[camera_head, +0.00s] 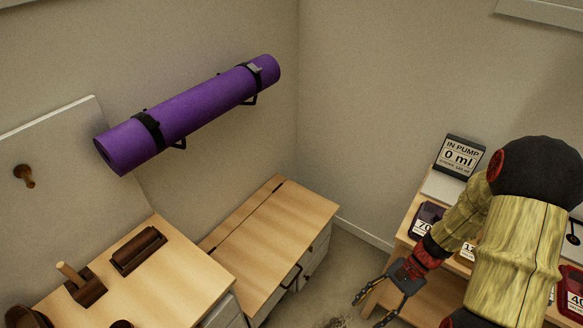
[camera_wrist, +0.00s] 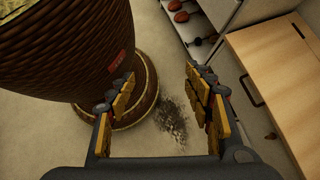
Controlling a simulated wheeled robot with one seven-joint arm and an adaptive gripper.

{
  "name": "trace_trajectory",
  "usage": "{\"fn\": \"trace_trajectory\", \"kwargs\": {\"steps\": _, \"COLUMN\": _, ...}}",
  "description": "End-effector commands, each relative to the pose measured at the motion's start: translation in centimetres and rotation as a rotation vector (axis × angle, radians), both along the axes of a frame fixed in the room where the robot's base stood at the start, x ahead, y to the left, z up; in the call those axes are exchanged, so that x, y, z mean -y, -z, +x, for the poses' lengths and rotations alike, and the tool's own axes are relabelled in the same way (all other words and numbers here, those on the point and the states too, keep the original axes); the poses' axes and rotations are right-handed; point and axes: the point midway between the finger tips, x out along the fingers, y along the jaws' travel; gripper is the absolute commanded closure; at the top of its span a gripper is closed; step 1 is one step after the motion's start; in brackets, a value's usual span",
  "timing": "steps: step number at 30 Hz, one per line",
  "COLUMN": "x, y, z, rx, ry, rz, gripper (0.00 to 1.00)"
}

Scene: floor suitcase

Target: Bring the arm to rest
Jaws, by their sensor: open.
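My gripper (camera_head: 370,308) hangs low at the bottom right of the head view, fingers pointing down and left. My arm reaches down to it from the right, bent at the elbow. In the wrist view my gripper (camera_wrist: 161,76) is open.
A wooden shelf unit (camera_head: 400,235) with an "IN PUMP 0 ml" display (camera_head: 460,156) stands behind my arm. A wood-topped cabinet (camera_head: 265,225) is left of the gripper. A purple rolled mat (camera_head: 190,112) hangs on the wall. A dark speckled patch (camera_wrist: 173,118) marks the floor.

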Motion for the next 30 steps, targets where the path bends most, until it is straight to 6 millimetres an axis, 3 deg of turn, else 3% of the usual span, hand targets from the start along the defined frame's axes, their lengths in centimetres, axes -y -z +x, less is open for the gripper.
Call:
{"fn": "trace_trajectory", "kwargs": {"steps": 1, "x": 0.3, "y": -1.9, "z": 0.0, "rx": 0.053, "ry": -0.060, "rz": -0.032, "gripper": 0.48}}
{"fn": "trace_trajectory", "kwargs": {"steps": 17, "x": 2.1, "y": -16.9, "z": -0.8, "rx": 0.498, "ry": -0.564, "rz": -0.352, "gripper": 0.48}}
{"fn": "trace_trajectory", "kwargs": {"steps": 30, "x": 0.0, "y": -29.2, "z": -2.7, "rx": 0.856, "ry": -0.770, "rz": -0.587, "gripper": 0.48}}
